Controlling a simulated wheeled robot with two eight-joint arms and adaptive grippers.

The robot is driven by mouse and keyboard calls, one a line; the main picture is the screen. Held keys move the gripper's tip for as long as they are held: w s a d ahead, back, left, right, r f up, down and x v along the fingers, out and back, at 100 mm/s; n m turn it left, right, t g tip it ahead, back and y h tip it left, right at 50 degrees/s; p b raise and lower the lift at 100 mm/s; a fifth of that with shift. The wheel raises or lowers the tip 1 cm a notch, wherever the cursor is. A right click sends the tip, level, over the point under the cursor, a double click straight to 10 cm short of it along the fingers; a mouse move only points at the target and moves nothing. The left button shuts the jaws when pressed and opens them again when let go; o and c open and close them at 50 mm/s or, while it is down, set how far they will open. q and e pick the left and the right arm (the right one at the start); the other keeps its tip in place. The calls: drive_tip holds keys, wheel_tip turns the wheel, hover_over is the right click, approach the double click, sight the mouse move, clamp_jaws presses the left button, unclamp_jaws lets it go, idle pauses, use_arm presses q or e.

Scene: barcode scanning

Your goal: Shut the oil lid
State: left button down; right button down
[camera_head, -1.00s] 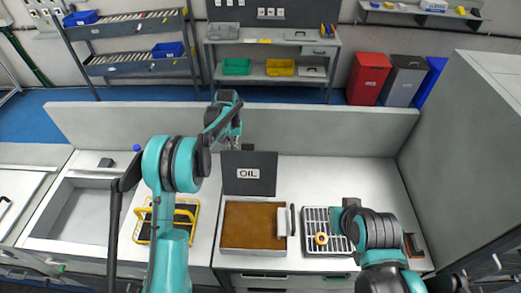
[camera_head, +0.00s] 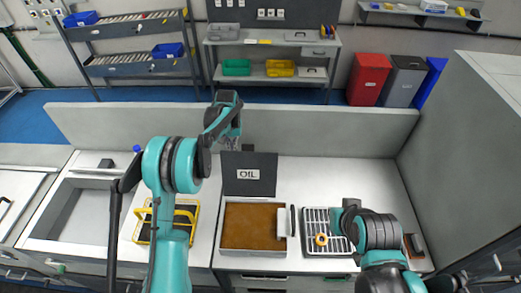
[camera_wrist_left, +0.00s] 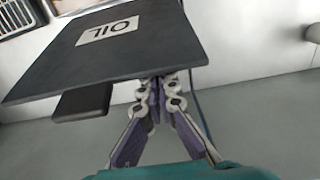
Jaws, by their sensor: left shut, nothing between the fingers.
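The oil lid (camera_head: 249,185) is a dark flat panel with a white OIL label, standing open at the back edge of the oil box (camera_head: 225,247). The box is open-topped and holds brown contents. In the left wrist view the lid (camera_wrist_left: 160,45) spans the upper left. My left gripper (camera_head: 232,143) is behind the lid's upper left part. Its fingertips (camera_wrist_left: 160,82) are together and empty, close to the lid's edge; I cannot tell whether they touch.
A yellow-framed tray (camera_head: 142,233) and a sink (camera_head: 68,212) lie to the left. A low wall (camera_head: 320,128) runs behind the counter. The counter right of the lid is clear.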

use_arm(q)
drive_tip(key=shift+s, duration=0.15)
drive_tip(key=s+r, duration=0.2)
drive_tip(key=s, duration=0.5)
drive_tip(key=shift+b, duration=0.45)
drive_tip(key=s+b, duration=0.1)
drive_tip(key=s, duration=0.5)
